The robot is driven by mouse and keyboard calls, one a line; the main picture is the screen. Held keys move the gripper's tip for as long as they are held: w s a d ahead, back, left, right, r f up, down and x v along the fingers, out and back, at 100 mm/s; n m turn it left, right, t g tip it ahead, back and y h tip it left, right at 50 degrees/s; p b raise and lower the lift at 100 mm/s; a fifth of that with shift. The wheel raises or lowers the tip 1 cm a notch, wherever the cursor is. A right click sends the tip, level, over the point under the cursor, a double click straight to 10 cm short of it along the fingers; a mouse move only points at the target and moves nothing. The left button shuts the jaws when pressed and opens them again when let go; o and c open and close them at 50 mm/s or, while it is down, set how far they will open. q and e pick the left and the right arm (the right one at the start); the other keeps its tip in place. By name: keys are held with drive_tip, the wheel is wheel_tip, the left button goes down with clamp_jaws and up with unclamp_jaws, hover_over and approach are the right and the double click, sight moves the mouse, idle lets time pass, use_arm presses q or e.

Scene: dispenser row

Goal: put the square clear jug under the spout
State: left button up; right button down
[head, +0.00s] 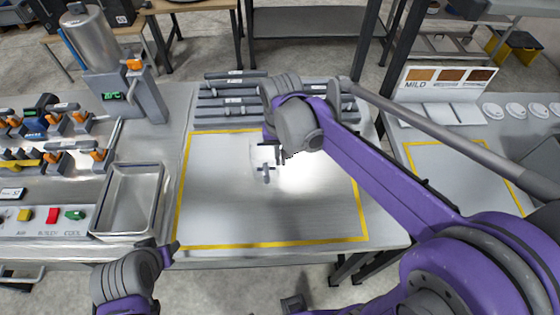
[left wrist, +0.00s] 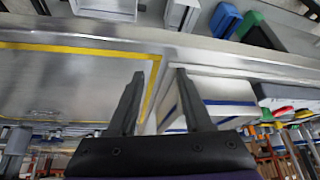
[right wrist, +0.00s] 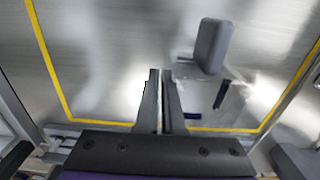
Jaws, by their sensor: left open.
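The square clear jug (head: 258,153) seems to stand inside the yellow outline on the table, faint against the bright surface. A grey part (right wrist: 211,46) of it, probably the handle, shows in the right wrist view, right of my fingers. My right gripper (head: 281,156) is over the table close beside the jug. Its fingers (right wrist: 160,85) have a narrow gap; I cannot tell whether a thin part of the jug is between them. My left gripper (left wrist: 158,75) is open and empty near the table's front edge. A steel tank unit (head: 92,42) stands at the back left; I cannot make out its spout.
A metal tray (head: 128,200) lies left of the yellow outline (head: 185,180). Grey bars (head: 222,103) lie behind it. Orange-handled valves (head: 55,120) and a button panel (head: 50,216) are at the left. A MILD chart board (head: 447,82) stands on the right table. The outlined area looks mostly clear.

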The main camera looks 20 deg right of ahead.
drive_tip(key=shift+f, duration=1.05)
drive_tip(key=shift+f, duration=0.15)
drive_tip(key=c, duration=1)
unclamp_jaws()
drive_tip(key=shift+c, duration=0.2)
